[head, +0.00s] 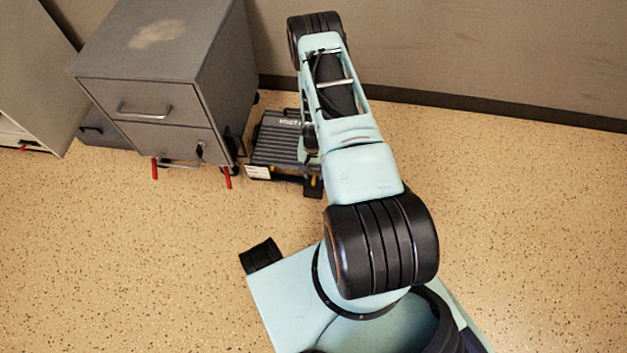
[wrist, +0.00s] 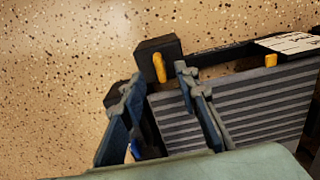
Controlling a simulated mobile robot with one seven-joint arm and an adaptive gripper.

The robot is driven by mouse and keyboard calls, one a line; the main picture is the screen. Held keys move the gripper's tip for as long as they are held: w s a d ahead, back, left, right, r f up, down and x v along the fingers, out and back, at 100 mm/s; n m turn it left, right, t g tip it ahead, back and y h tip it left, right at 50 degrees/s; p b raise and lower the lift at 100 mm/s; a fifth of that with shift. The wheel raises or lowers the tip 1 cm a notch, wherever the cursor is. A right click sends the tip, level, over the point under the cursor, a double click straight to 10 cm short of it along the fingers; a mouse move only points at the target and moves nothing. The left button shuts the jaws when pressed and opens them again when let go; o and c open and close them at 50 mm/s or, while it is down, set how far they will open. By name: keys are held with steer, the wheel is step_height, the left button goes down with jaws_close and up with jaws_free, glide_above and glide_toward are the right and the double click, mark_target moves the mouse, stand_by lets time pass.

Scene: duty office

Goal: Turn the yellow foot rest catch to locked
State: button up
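The foot rest (head: 272,142) is a dark, ribbed platform on the floor beside the grey cabinet. Its ribbed top fills the right of the wrist view (wrist: 240,105). A yellow catch (wrist: 159,68) stands on a black block at the foot rest's corner. A second, smaller yellow piece (wrist: 271,60) sits further right along the same edge, near a white label. My gripper (wrist: 160,74) is open, with its two fingers apart and the yellow catch showing between their tips. I cannot tell whether they touch it. In the head view my arm hides most of the gripper.
A grey drawer cabinet (head: 150,85) with red feet stands left of the foot rest. The wall (head: 470,55) with its dark skirting runs behind. Another cabinet (head: 35,75) is at the far left. The speckled floor (head: 190,245) in front is clear.

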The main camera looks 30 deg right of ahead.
mark_target(314, 178)
steer(key=shift+f+b, duration=0.7)
steer(key=shift+f, duration=1.65)
jaws_close()
